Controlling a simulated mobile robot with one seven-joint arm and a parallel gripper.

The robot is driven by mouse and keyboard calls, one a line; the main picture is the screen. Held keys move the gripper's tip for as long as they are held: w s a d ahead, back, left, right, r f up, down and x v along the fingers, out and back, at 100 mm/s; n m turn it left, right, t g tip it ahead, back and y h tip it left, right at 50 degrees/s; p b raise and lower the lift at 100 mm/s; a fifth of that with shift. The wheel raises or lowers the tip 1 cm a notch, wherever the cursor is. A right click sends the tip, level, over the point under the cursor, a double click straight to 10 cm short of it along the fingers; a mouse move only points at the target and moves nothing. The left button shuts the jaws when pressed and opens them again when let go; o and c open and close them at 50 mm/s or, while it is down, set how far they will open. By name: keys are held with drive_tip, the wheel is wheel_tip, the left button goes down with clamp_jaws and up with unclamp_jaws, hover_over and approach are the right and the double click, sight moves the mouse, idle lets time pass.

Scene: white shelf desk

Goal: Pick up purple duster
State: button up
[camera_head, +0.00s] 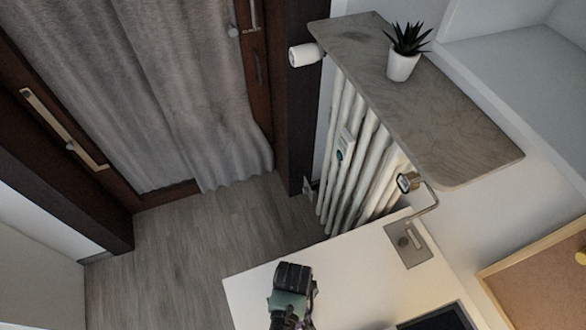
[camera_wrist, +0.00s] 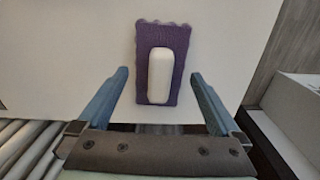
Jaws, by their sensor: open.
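The purple duster (camera_wrist: 175,37) shows in the wrist view. It is a purple rectangle with a wavy edge and a long white handle (camera_wrist: 161,75) along its middle. It lies on the white desk top (camera_wrist: 75,60). My gripper (camera_wrist: 160,77) is open, with one blue finger on each side of the duster's lower part and a gap to each side. I cannot tell how high the fingers are above the desk. In the head view my gripper (camera_head: 292,277) is over the desk's corner, and the duster is hidden there.
A metal lamp-like fixture (camera_head: 410,243) stands at the desk's back edge. A dark-screened device (camera_head: 440,318) is at the bottom right. A radiator (camera_head: 355,150) lies beyond the desk under a grey shelf (camera_head: 450,140) with a potted plant (camera_head: 403,65). Wooden floor (camera_head: 190,250) is clear at left.

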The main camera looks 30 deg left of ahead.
drive_tip(key=shift+f, duration=1.3)
drive_tip(key=shift+c, duration=0.3)
drive_tip(key=c, duration=1.1)
drive_tip(key=shift+c, duration=0.2)
drive_tip(key=shift+r, duration=0.1)
wheel_tip(320, 180, up, 10)
drive_tip(key=shift+f, duration=0.1)
